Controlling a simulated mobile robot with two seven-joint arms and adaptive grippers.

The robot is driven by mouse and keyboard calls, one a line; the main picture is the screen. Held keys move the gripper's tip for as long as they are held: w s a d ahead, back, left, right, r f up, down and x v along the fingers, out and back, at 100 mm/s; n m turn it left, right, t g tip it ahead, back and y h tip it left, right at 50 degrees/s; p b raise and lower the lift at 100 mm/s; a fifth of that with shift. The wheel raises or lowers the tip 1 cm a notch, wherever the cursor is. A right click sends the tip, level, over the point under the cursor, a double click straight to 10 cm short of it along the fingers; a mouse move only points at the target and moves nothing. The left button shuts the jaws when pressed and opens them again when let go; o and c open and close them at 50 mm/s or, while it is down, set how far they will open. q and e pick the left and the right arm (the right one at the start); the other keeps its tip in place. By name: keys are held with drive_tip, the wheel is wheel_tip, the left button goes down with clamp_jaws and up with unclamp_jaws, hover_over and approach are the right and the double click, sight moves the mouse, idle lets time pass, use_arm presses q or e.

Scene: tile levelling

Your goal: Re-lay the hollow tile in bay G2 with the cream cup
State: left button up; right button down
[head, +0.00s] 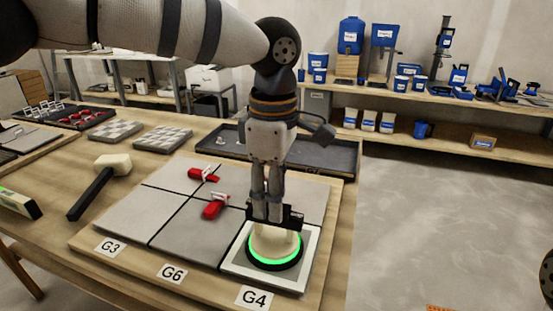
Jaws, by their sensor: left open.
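My left gripper (274,216) points straight down over a cream cup (276,241) with a lit green ring around its base. The gripper is open, with its fingers at the top of the cup; I cannot tell if they touch it. The cup stands on a white-bordered tile (237,262) at the front right corner of the board, behind the label G4 (253,297). Labels G3 (110,247) and G6 (171,273) mark the other front bays. I see no G2 label. My right gripper is out of view.
Two red clips (203,175) (215,207) sit on the joints between the grey tiles (190,236). A mallet (100,185) lies left of the board, and a green-lit level (18,203) farther left. A dark tray (338,153) lies behind. Blue containers (349,36) stand on the back shelf.

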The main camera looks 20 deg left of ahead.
use_arm(q)
wheel_tip(320, 180, down, 5)
drive_tip(key=shift+w+f, duration=0.1)
drive_tip(key=shift+f, duration=0.05)
clamp_jaws()
idle(0.4)
